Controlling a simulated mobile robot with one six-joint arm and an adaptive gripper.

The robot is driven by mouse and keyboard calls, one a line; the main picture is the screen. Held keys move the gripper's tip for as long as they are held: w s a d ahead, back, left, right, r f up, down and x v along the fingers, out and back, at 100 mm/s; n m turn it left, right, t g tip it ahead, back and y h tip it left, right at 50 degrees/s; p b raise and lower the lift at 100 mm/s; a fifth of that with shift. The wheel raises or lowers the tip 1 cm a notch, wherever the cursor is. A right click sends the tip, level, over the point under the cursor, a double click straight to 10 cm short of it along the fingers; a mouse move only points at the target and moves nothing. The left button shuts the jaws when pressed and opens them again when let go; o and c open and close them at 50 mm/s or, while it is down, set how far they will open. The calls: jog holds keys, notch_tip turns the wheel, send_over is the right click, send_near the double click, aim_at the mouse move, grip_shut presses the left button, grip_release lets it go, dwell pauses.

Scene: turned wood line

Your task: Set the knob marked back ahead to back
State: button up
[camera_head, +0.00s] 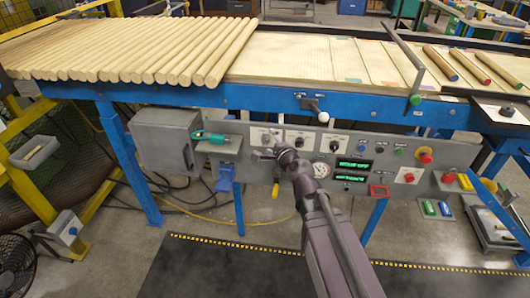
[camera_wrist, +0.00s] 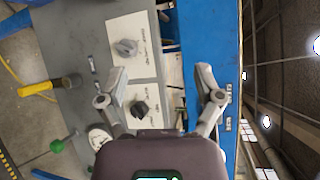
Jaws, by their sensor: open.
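The control panel (camera_head: 232,158) carries a row of white plates with knobs under the conveyor. In the wrist view, turned sideways, a grey knob (camera_wrist: 126,47) sits on the upper white plate and a black knob (camera_wrist: 140,108) on the lower one. The plate lettering is too small to read surely. My gripper (camera_wrist: 161,72) is open and empty, in front of these plates. Its fingers are spread, apart from both knobs.
A round gauge (camera_head: 321,169), green displays (camera_head: 354,164) and red emergency buttons (camera_head: 425,156) lie to the right. A lever with a white ball (camera_head: 322,117) juts above the panel. A teal-handled tool (camera_head: 210,137) is at the left; a yellow handle (camera_wrist: 36,88) hangs below.

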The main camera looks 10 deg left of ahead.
jog(key=a+f+m+t+h+b, duration=0.2)
jog(key=a+f+m+t+b, duration=0.15)
jog(key=m+b, duration=0.4)
jog(key=m+t+h+b, duration=0.2)
jog(key=m+h+b, duration=0.3)
jog(key=m, duration=0.7)
send_near(265, 142)
jog(key=s+p, duration=0.1)
jog(key=s, duration=0.2)
jog(key=shift+s+a+r+m+g+h, duration=0.1)
jog(key=shift+a+r+m+g+h, duration=0.2)
jog(key=shift+h, duration=0.4)
jog(key=shift+f, duration=0.1)
jog(key=w, duration=0.9)
jog(key=w+a, duration=0.1)
jog(key=w, duration=0.3)
jog(key=shift+w, duration=0.4)
jog(key=c, duration=1.2)
